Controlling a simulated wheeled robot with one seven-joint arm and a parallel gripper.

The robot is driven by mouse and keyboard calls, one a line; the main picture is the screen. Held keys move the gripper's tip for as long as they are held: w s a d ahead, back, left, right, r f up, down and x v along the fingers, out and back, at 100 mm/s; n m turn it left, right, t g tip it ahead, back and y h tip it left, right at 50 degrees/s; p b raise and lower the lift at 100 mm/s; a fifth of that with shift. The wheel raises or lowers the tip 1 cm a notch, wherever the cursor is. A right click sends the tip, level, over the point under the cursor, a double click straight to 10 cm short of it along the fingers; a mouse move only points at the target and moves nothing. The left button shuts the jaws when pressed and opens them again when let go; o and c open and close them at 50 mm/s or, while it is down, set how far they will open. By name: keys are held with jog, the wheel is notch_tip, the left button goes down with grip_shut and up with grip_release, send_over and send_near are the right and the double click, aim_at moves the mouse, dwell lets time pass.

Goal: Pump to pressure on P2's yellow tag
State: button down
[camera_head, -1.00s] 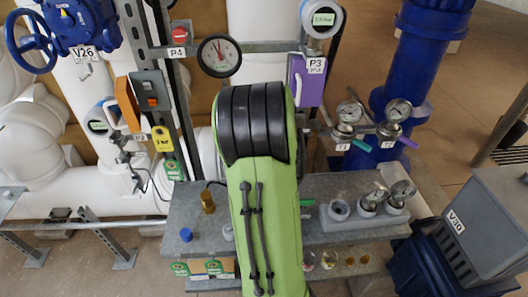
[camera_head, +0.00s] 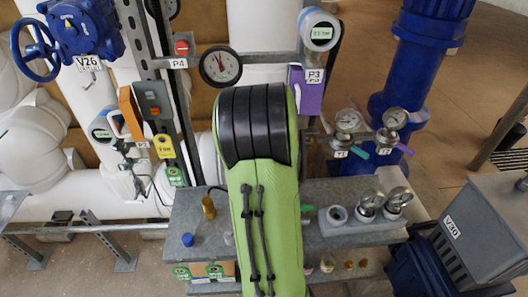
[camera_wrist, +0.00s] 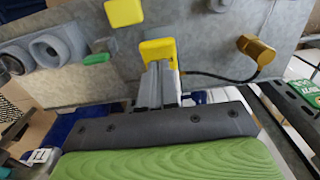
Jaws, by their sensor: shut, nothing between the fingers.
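The yellow tag (camera_head: 163,146) hangs on the post, next to a white label that looks like P2 (camera_head: 143,145); its figure is too small to read surely. A round blue-white display (camera_head: 101,131) is left of the orange handle (camera_head: 131,112). My gripper (camera_wrist: 160,78) shows in the wrist view, its grey fingers together and empty, pointing to a grey bench top. A yellow block (camera_wrist: 158,51) shows at the fingertips; contact is unclear. Another yellow piece (camera_wrist: 124,12) is above it. In the head view my green arm hides the gripper.
The P4 dial (camera_head: 220,66) and purple P3 unit (camera_head: 308,92) are behind. A grey V20 box (camera_head: 478,228) stands right. Open floor is far right.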

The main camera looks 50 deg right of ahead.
jog(key=shift+f, duration=0.15)
notch_tip(320, 180, down, 5)
jog(key=b, duration=0.4)
jog(key=shift+f+b, duration=0.1)
jog(key=shift+b, duration=0.2)
notch_tip(320, 180, up, 5)
jog(key=p, duration=0.4)
jog(key=shift+r+p, duration=0.2)
jog(key=shift+p, duration=0.1)
notch_tip(320, 180, up, 4)
jog(key=p, duration=0.3)
jog(key=shift+r+p, duration=0.15)
jog(key=shift+p, duration=0.15)
jog(key=shift+f, duration=0.2)
